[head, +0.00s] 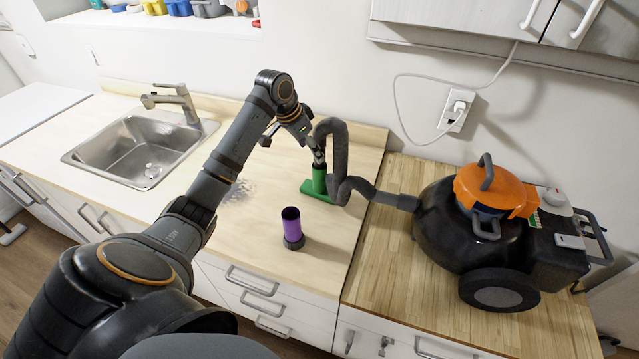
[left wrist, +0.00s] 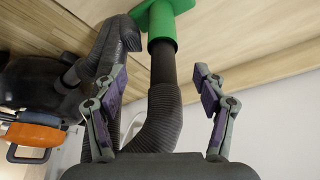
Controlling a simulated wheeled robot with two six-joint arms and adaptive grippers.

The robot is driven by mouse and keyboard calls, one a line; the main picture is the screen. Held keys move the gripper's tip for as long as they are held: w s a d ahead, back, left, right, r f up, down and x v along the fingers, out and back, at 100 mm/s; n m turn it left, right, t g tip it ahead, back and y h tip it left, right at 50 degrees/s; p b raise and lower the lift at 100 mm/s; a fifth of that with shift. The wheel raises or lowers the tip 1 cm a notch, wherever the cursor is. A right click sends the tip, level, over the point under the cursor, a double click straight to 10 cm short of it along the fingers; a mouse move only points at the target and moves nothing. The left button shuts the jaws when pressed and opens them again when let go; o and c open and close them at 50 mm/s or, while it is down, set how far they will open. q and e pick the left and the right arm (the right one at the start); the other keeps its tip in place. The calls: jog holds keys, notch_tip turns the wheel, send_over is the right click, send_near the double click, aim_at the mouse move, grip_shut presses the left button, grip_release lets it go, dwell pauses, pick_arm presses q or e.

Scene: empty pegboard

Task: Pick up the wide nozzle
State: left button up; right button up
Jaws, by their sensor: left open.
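The wide green nozzle (head: 318,186) stands on the light wooden counter near its right end, fitted to the dark tube of the vacuum hose (head: 335,150). In the left wrist view the green nozzle (left wrist: 163,25) is at the top, with its dark tube running down from it. My left gripper (head: 288,138) is close behind and above the nozzle, near the hose. In the left wrist view its two fingers (left wrist: 160,75) are spread, with the tube and hose showing between them. I cannot tell how far the tube is from the fingers. My right gripper is in neither view.
A purple cylindrical nozzle (head: 292,228) stands upright in front of the green one. A black and orange vacuum (head: 480,220) sits on the right counter, joined to the hose. A sink (head: 140,145) is at left. Pale debris (head: 238,192) lies on the counter.

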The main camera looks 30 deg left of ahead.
aim_at(318, 167)
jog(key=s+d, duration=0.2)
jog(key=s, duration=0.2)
pick_arm(q)
jog(key=x, duration=0.4)
jog(key=shift+w+a+f+p, duration=0.2)
jog(key=shift+w+a+p, duration=0.05)
jog(key=shift+p, duration=0.05)
jog(key=shift+d+f+p, duration=0.15)
jog(key=shift+f+p, duration=0.55)
jog(key=shift+p, duration=0.2)
jog(key=shift+p+x, duration=0.4)
jog(key=shift+x, duration=0.8)
jog(key=shift+f, duration=0.6)
jog(key=shift+w, duration=0.1)
jog(key=c, duration=1.1)
grip_shut()
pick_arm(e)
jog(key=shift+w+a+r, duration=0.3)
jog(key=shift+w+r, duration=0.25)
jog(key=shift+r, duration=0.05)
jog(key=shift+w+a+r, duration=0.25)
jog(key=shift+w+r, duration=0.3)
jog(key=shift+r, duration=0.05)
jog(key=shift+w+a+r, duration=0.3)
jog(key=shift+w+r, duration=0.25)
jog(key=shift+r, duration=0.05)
